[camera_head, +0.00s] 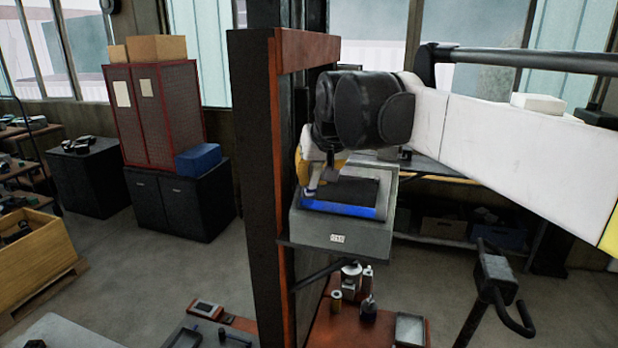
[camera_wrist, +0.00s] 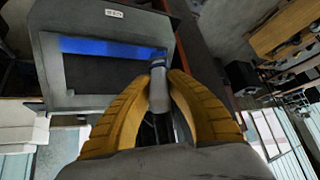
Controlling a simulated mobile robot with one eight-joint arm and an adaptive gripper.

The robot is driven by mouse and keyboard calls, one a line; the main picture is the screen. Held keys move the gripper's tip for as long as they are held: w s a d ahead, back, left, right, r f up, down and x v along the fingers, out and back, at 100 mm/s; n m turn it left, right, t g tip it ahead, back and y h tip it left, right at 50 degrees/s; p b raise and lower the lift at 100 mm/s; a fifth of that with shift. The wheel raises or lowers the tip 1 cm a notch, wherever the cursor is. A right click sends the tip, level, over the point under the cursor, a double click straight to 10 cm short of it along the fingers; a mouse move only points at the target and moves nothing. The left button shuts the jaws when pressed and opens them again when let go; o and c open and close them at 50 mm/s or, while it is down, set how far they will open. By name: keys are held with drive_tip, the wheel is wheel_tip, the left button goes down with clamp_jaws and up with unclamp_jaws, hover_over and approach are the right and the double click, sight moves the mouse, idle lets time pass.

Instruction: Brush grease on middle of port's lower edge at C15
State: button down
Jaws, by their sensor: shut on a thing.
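A grey box-like housing (camera_head: 337,240) is fixed to the post, with a small label on its front, too small to read surely. Its rectangular dark port (camera_head: 355,190) has a bright blue strip (camera_head: 345,210) along the lower edge. The strip also shows in the wrist view (camera_wrist: 105,47), where the housing appears upside down. My gripper (camera_head: 309,172) has its yellow fingers shut on a pale brush (camera_wrist: 158,88). The brush's tip is at the strip's left end in the head view, its right end in the wrist view. I cannot tell whether it touches.
A dark post with an orange-red frame (camera_head: 277,130) stands just left of the housing. Below is a reddish surface (camera_head: 350,325) with several small bottles and parts. A red cabinet (camera_head: 155,115) stands at the back left. Open floor lies left of the post.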

drive_tip(key=shift+r, duration=0.15)
drive_tip(key=shift+s+a+r+p, duration=0.2)
drive_tip(key=shift+s+r+p, duration=0.35)
drive_tip(key=shift+r, duration=0.2)
drive_tip(key=shift+s+a+r+p, duration=0.15)
drive_tip(key=shift+s+r+p, duration=0.4)
drive_tip(key=shift+r, duration=0.2)
drive_tip(key=shift+s+a+r+p, duration=0.2)
drive_tip(key=shift+s+r+p, duration=0.35)
drive_tip(key=shift+r, duration=0.2)
drive_tip(key=shift+s+a+r+p, duration=0.15)
drive_tip(key=shift+s+r+p, duration=0.15)
drive_tip(key=shift+s+r, duration=0.25)
drive_tip(key=shift+s+a+r+p, duration=0.15)
drive_tip(key=shift+s+r+p, duration=0.15)
drive_tip(key=shift+r, duration=0.35)
drive_tip(key=shift+s, duration=0.1)
